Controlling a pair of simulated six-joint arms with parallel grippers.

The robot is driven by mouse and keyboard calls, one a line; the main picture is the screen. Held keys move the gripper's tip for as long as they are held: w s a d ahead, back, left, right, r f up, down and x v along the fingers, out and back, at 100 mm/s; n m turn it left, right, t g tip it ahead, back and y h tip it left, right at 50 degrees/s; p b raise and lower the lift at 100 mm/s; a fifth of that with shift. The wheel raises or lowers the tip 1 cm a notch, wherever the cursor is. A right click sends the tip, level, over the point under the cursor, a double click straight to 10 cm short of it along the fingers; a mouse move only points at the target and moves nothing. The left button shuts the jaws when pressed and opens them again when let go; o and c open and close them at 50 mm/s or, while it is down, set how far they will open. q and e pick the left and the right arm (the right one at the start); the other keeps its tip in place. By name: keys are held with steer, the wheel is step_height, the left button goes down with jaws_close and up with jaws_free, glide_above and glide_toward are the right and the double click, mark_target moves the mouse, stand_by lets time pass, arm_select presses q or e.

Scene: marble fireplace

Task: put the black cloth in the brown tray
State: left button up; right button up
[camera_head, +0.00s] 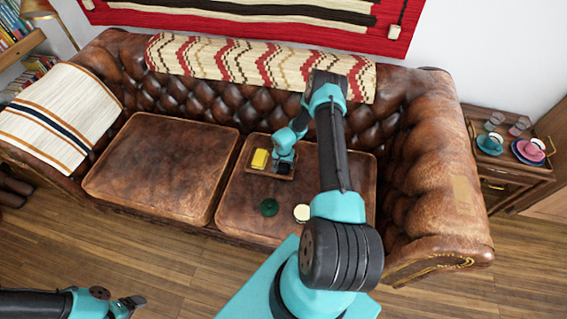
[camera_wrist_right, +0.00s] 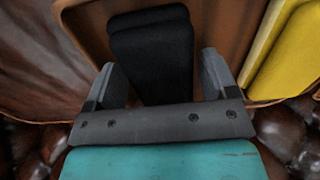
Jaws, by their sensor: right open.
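The black cloth (camera_wrist_right: 152,50) lies folded in the brown tray (camera_wrist_right: 88,28), as the right wrist view shows. In the head view the tray (camera_head: 262,174) sits on the right seat cushion, and the cloth (camera_head: 284,170) shows as a small dark patch at its right side. My right gripper (camera_wrist_right: 165,75) is open, with one finger on each side of the cloth's near part. It reaches down over the tray in the head view (camera_head: 284,162). My left gripper (camera_head: 138,301) is low at the left, far from the tray; its opening is unclear.
A dark green round thing (camera_head: 269,207) and a cream round thing (camera_head: 301,213) lie on the cushion in front. The left seat cushion (camera_head: 160,165) is clear. The sofa back (camera_head: 225,103) rises behind.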

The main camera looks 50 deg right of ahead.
step_height(320, 180, up, 12)
steer(key=shift+r, duration=0.15)
stand_by(0.5)
steer(key=shift+a, duration=0.1)
stand_by(0.4)
steer(key=s+a+r+n+y, duration=0.1)
steer(key=s+a+r+n, duration=0.1)
steer(key=a, duration=0.9)
steer(key=s+a+r+n+y, duration=0.1)
steer(key=s+a+r+n, duration=0.2)
steer(key=a, duration=0.8)
steer(key=s+a+r+n+y, duration=0.2)
steer(key=s+a+n, duration=0.3)
steer(key=a, duration=0.6)
steer(key=shift+s+a+r+n+t, duration=0.35)
steer(key=shift+s+r, duration=0.3)
steer(key=shift+s, duration=0.25)
steer(key=shift+d, duration=0.15)
